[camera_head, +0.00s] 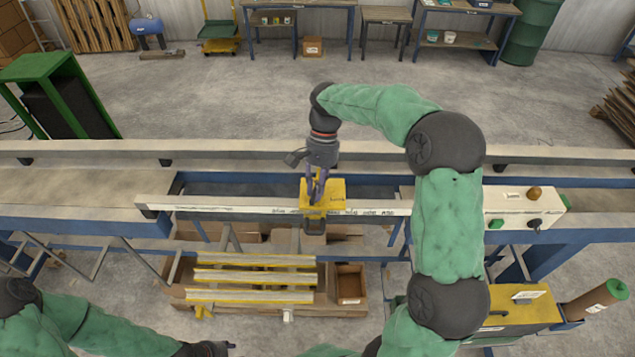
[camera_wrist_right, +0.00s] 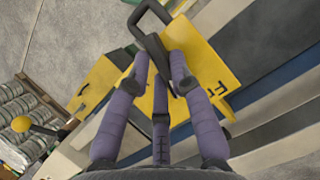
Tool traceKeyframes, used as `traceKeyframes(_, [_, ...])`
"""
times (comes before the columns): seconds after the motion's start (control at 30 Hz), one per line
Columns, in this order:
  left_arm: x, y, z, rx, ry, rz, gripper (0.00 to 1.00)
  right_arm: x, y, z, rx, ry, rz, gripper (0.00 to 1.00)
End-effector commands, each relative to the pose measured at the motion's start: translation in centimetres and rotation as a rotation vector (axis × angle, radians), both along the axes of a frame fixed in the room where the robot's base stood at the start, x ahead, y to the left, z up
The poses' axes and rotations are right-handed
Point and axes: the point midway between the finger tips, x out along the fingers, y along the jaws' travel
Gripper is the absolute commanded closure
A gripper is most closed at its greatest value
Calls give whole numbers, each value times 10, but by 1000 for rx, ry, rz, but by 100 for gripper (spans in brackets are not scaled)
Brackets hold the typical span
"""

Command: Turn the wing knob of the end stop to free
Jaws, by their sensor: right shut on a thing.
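The end stop (camera_head: 335,192) is a yellow block on the white ruled rail (camera_head: 250,205) in the middle of the bench. In the right wrist view its yellow plate (camera_wrist_right: 215,75) fills the middle. My right gripper (camera_head: 316,192) reaches down onto it from above. In the right wrist view, the purple fingers of my right gripper (camera_wrist_right: 162,82) are shut on the dark wing knob (camera_wrist_right: 157,52), which they partly hide. The knob's exact angle is hard to read. My left gripper (camera_head: 210,348) is at the bottom edge, small and dark, and its fingers cannot be made out.
A white control box (camera_head: 520,205) with a green button and a dark knob stands on the bench at the right. Below the bench, yellow-edged strips (camera_head: 250,277) lie over a wooden crate. A yellow box (camera_head: 520,310) is at the lower right. The rail left of the end stop is clear.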

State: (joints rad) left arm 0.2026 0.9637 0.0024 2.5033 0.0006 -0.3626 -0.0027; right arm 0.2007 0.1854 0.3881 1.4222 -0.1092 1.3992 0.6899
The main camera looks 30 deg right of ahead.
Motion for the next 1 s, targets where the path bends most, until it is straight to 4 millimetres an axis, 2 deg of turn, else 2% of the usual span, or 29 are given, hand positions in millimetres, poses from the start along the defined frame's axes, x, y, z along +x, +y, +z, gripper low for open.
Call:
traceKeyframes(0.4, [0, 0, 13, 0, 0, 0, 60, 2, 0, 1, 0, -2, 230, 100])
traceKeyframes(1.0, [0, 0, 14, 0, 0, 0, 60, 3, 0, 0, -1, -3, 277, 100])
